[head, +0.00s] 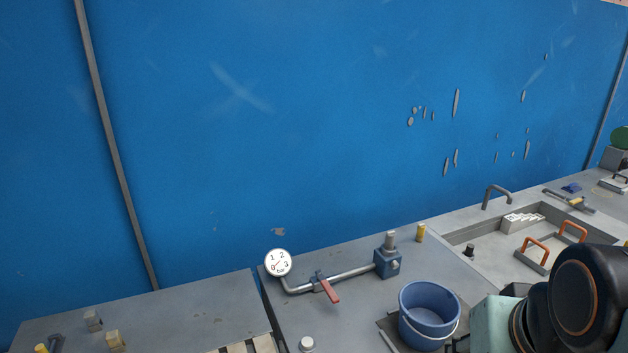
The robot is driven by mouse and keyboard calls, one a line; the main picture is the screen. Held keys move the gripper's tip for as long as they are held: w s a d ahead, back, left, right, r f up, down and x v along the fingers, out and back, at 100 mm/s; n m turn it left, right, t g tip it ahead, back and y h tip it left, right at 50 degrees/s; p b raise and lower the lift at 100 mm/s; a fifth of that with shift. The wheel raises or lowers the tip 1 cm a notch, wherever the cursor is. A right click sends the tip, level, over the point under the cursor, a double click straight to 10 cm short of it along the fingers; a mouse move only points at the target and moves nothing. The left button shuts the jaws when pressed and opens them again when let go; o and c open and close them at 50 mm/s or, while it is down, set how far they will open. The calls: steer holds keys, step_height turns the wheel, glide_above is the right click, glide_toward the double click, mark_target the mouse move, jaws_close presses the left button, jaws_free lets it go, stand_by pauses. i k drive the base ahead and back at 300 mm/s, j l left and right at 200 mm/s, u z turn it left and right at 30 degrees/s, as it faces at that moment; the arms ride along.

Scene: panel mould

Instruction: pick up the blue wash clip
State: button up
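I cannot clearly make out a blue wash clip. A small blue object (571,188) lies at the far right, on the counter behind the sink. It is too small to tell whether it is the clip. Part of my arm, dark and pale green, fills the lower right corner and hides some of the counter. The fingers of my gripper do not show.
A blue bucket (428,314) stands on the counter left of my arm. A pipe with a round gauge (278,262) and red lever (328,290) lies further left. A sink (480,250) holds orange-handled items (532,256). A blue wall (300,120) closes the back.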

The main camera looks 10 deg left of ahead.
mark_target(92, 318)
steer(key=u, duration=2.2)
